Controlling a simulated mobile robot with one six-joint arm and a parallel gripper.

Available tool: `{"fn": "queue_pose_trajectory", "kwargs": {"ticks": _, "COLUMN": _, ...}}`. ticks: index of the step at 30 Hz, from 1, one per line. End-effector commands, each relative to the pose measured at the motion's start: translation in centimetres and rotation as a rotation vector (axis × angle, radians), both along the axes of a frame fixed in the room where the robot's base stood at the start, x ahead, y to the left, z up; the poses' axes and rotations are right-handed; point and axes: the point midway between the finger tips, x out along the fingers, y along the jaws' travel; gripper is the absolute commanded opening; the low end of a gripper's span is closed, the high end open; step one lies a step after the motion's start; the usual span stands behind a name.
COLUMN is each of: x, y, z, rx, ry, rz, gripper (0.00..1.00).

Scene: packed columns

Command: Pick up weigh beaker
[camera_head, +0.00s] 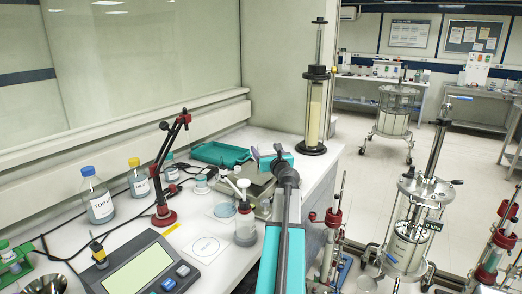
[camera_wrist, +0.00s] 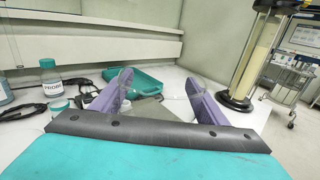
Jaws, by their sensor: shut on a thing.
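My gripper (camera_wrist: 161,97) shows in the wrist view as two purple fingers set wide apart. It is shut on a clear, see-through thing, which I take to be the weigh beaker (camera_wrist: 168,98); only faint outlines show between the fingers. In the head view my gripper (camera_head: 266,153) is above the back right of the bench, beyond my teal arm. The held beaker cannot be made out there, being small and partly hidden by the arm.
A teal tray (camera_head: 220,153) lies behind on the bench. A tall glass column (camera_head: 314,105) stands close to the right.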

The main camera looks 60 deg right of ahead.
Motion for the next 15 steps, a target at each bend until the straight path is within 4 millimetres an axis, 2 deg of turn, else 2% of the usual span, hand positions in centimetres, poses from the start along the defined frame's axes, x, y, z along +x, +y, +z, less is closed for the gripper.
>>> {"fn": "queue_pose_trajectory", "kwargs": {"ticks": 1, "x": -0.8, "y": 0.7, "z": 0.0, "rx": -0.001, "ry": 0.0, "rz": -0.002, "gripper": 0.42}}
{"fn": "queue_pose_trajectory", "kwargs": {"ticks": 6, "x": -2.5, "y": 2.0, "z": 0.2, "rx": -0.001, "ry": 0.001, "rz": -0.001, "gripper": 0.42}}
{"fn": "queue_pose_trajectory", "kwargs": {"ticks": 15, "x": -4.2, "y": 3.1, "z": 0.5, "rx": -0.001, "ry": -0.001, "rz": -0.001, "gripper": 0.42}}
